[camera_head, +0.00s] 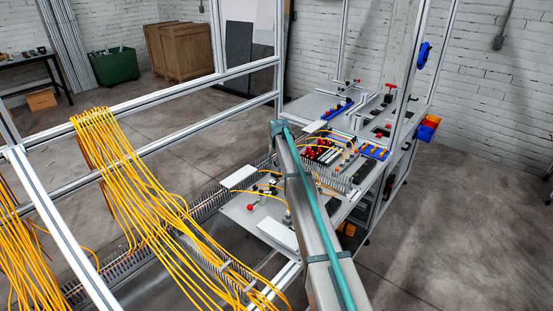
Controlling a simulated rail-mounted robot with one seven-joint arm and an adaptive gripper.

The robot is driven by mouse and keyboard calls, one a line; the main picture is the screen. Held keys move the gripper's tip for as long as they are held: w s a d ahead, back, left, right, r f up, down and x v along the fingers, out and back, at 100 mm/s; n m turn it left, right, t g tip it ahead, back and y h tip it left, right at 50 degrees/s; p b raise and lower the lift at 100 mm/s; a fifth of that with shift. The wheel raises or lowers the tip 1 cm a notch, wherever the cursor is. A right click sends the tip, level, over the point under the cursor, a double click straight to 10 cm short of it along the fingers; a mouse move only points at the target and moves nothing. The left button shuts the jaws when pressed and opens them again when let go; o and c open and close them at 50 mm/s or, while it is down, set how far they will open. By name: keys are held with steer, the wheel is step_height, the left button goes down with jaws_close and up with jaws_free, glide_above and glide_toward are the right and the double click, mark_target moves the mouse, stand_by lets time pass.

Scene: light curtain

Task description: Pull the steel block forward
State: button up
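I cannot single out the steel block with certainty. Two pale, flat blocks sit on the near fixture plate (240,209): one at its upper left (240,177) and one at its lower edge (278,235). Between them are black clamp-like parts and a red knob (250,207). Some of the plate's right side is hidden behind a long grey and teal beam in the foreground. My gripper is not recognizable anywhere in this view.
Yellow cables (135,185) hang over the aluminium frame rail (150,90) at the left. A second fixture bench (305,105) stands behind, with red and blue parts. Blue and orange bins (428,128) are at the right. Open concrete floor (460,220) lies at the right.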

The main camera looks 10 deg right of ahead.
steer(key=shift+x, duration=0.75)
steer(key=shift+c, duration=0.3)
jaws_close()
